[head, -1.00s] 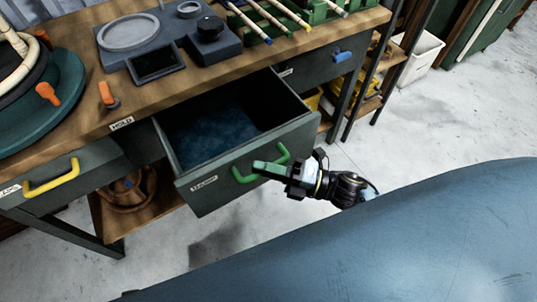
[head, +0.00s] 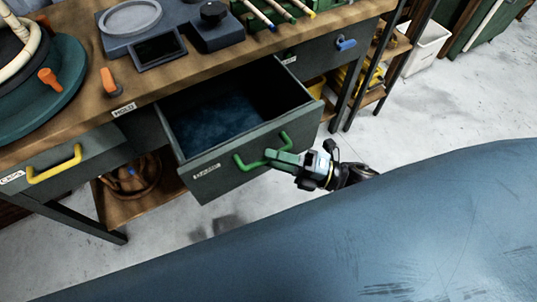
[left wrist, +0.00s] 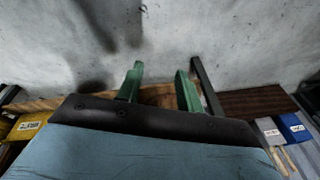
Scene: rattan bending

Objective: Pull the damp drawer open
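The damp drawer (head: 222,172) is a dark grey-green drawer with a small label and a green bar handle (head: 246,165). It stands well out from the bench, its dark blue inside in view. My right gripper (head: 273,156) is at the right part of the handle, its green fingertips overlapping the bar in the picture. I cannot tell whether the fingers grip the bar or only lie beside it. My left gripper (left wrist: 158,75) shows only in the left wrist view. Its two green fingers are apart with nothing between them, over the grey floor.
The wooden bench (head: 75,122) carries a teal round base, a grey device and a green rack. A drawer with a yellow handle (head: 54,165) is at left, one with a blue handle (head: 346,44) at right. A blue surface (head: 330,240) fills the foreground.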

